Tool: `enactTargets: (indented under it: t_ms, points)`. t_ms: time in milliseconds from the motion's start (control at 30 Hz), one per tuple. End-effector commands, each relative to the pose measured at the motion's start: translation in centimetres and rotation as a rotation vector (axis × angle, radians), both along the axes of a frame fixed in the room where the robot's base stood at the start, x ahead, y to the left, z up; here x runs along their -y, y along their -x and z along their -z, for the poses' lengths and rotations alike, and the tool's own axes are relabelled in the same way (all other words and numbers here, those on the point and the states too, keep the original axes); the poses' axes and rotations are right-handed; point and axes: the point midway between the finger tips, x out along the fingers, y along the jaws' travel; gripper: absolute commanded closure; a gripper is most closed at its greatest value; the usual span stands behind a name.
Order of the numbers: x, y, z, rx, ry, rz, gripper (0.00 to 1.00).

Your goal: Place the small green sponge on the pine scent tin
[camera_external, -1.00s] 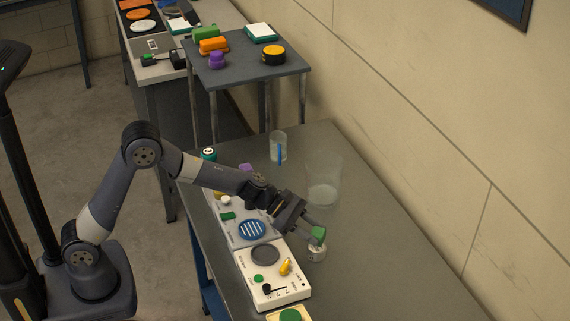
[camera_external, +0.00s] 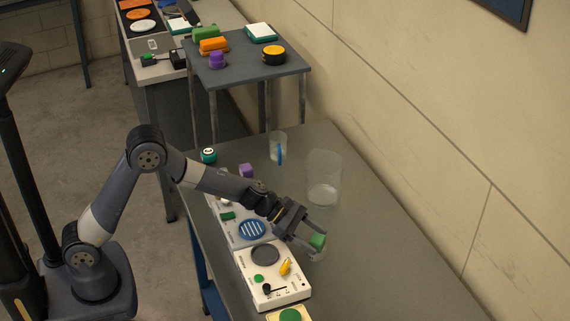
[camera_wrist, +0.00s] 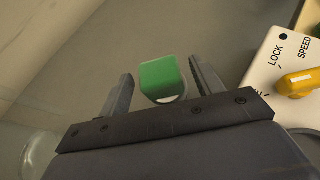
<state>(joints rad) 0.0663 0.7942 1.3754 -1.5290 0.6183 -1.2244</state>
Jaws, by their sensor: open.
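The small green sponge (camera_external: 317,240) sits at the fingertips of my gripper (camera_external: 314,242), over a small pale round tin (camera_external: 318,256). Most of that tin is hidden, and I cannot read a label to confirm it is the pine scent one. In the wrist view the sponge (camera_wrist: 160,76) stands between the two spread fingers of my gripper (camera_wrist: 160,74), with a gap on each side. A pale rim of the tin (camera_wrist: 170,99) shows just below it. The sponge appears to rest on the tin.
A white control panel (camera_external: 285,288) with a yellow knob (camera_external: 285,267) lies left of the gripper. A clear tumbler (camera_external: 323,180) stands behind, with a smaller cup (camera_external: 278,147) farther back. A teal round tin (camera_external: 208,155) and purple block (camera_external: 246,170) are at the far left. The bench's right side is clear.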

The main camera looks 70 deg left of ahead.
Motion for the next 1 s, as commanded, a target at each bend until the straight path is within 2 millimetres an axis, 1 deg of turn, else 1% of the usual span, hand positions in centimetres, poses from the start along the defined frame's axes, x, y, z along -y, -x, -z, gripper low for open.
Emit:
enactTargets:
  t_ms: [167,267,700,833,1000]
  points:
    - [0.0,0.0,-0.5,0.000,0.000,0.000,0.37]
    - [-0.7,0.6,-0.9,0.002,0.000,-0.003,0.37]
    - [-6.0,5.9,-4.9,0.002,0.000,-0.003,0.37]
    - [-7.0,6.8,-5.7,0.001,0.000,-0.002,0.37]
    - [-7.4,7.4,-6.1,-0.001,0.001,0.000,0.37]
